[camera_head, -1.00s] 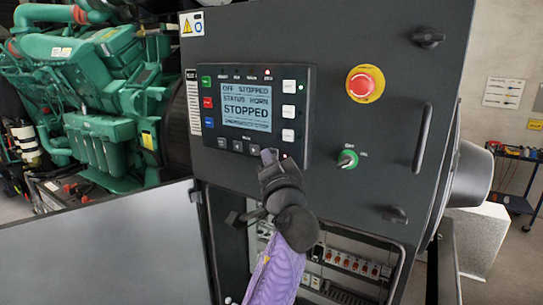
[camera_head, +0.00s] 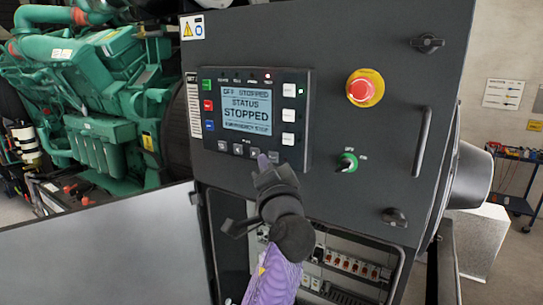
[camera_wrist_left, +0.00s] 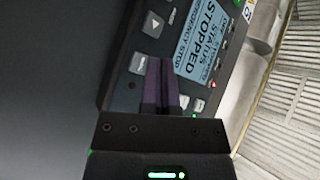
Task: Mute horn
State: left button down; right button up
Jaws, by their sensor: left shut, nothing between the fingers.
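The genset controller (camera_head: 297,157) is set in the dark cabinet door, with a lit screen (camera_head: 246,109) reading "OFF STOPPED", "STATUS", "STOPPED" and a small line that looks like "EMERGENCY STOP". A row of small buttons (camera_head: 238,149) runs below the screen. My left gripper (camera_head: 263,160) is shut and empty, with its purple fingertips at the lower right of that row. In the left wrist view the shut fingers (camera_wrist_left: 161,85) point at the panel beside the buttons and hide part of it. I cannot tell whether they touch it. My right gripper is not in view.
A door handle (camera_head: 422,142) stands out farther right. Below is an open compartment with breakers (camera_head: 353,264). A green engine (camera_head: 100,90) stands left.

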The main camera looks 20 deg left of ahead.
pick_arm(q)
jog(key=s+p, duration=0.1)
jog(key=s, duration=0.1)
jog(key=s+p, duration=0.1)
jog(key=s, duration=0.3)
jog(key=shift+a+p, duration=0.4)
jog(key=shift+f, duration=0.1)
